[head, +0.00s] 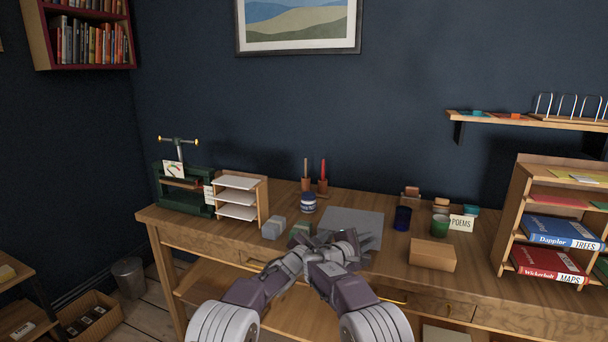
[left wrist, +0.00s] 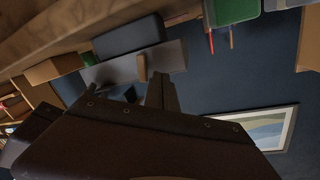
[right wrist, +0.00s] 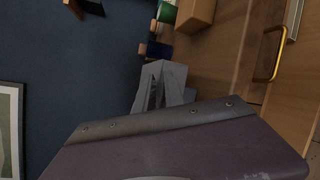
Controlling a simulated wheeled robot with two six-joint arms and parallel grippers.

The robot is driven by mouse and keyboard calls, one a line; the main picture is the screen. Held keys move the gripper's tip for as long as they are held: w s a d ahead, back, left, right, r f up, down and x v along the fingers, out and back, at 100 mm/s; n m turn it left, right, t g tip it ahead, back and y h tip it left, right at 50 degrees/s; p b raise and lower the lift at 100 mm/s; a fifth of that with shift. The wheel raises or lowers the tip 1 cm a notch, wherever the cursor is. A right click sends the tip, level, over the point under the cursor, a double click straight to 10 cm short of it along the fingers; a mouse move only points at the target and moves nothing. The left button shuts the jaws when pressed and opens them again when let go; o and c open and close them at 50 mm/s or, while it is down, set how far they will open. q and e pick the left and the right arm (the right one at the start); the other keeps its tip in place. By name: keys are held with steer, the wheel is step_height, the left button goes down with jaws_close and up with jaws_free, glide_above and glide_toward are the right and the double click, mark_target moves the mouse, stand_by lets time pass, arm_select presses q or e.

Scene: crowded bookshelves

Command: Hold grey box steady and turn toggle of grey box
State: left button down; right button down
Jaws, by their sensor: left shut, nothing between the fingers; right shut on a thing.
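In the head view my left gripper (head: 312,246) and right gripper (head: 347,243) are close together above the front of the desk. A dark grey box (left wrist: 128,36) shows beyond my left gripper in the left wrist view. In the head view my grippers largely hide this spot. A small stub (left wrist: 142,67) shows beside the box; I cannot tell whether it is the toggle. My left gripper (left wrist: 160,84) is shut with nothing between its fingers. My right gripper (right wrist: 158,85) is shut on what seems to be the grey box; the contact is not clear.
A light grey block (head: 274,228) and a greenish block (head: 301,230) stand left of my grippers. A grey mat (head: 357,217) lies behind them. A paper tray (head: 240,197) stands at the left.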

arm_select(q)
steer(key=shift+d+f, duration=0.15)
steer(key=shift+f, duration=0.05)
steer(key=shift+f, duration=0.2)
stand_by(0.7)
steer(key=shift+w+a+r, duration=0.1)
steer(key=shift+a+r, duration=0.15)
steer(key=shift+a, duration=0.25)
steer(key=s, duration=0.2)
steer(key=s+a, duration=0.1)
steer(key=s, duration=0.2)
steer(key=shift+s+a+f, duration=0.2)
steer(key=shift+s+a, duration=0.15)
steer(key=shift+a, duration=0.05)
steer(key=shift+r, duration=0.1)
steer(key=w+d, duration=0.1)
steer(key=w, duration=0.4)
steer(key=shift+w+d+r, duration=0.4)
steer(key=shift+r, duration=0.05)
